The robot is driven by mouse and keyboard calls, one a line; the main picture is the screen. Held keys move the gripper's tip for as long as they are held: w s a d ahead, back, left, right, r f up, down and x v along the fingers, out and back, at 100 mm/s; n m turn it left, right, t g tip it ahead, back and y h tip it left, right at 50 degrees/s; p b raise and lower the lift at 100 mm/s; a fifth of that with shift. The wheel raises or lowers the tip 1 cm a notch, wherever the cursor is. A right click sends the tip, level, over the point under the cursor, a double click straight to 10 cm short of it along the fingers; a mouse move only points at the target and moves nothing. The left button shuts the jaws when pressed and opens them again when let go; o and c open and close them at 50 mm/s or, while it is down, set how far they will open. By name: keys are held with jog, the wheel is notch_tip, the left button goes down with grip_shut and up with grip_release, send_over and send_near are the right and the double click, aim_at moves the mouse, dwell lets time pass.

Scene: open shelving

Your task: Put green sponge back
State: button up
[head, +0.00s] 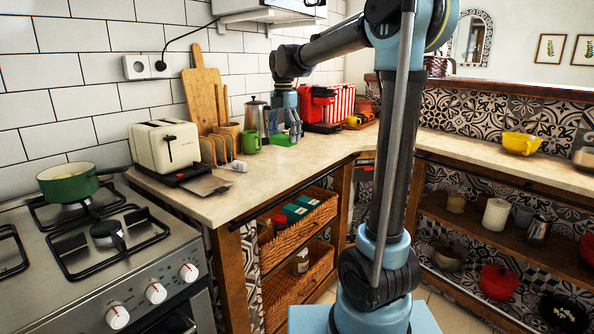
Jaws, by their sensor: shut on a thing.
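My gripper (286,131) is over the back of the counter, pointing down, between the metal moka pot and the red coffee machine. It is shut on a small greenish thing (283,140), which looks like the green sponge. The sponge is small and partly hidden by the fingers. I cannot tell whether it touches the counter top.
A green mug (250,142), a moka pot (257,116) and a wooden toast rack (217,149) stand left of my gripper. A red coffee machine (318,107) stands to its right. A cream toaster (164,145) stands further left.

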send_over(286, 170)
notch_tip(286, 170, down, 5)
jog(key=shift+w+r, duration=0.1)
jog(key=shift+f, duration=2.6)
jog(key=o, duration=1)
jog(key=shift+f, duration=0.1)
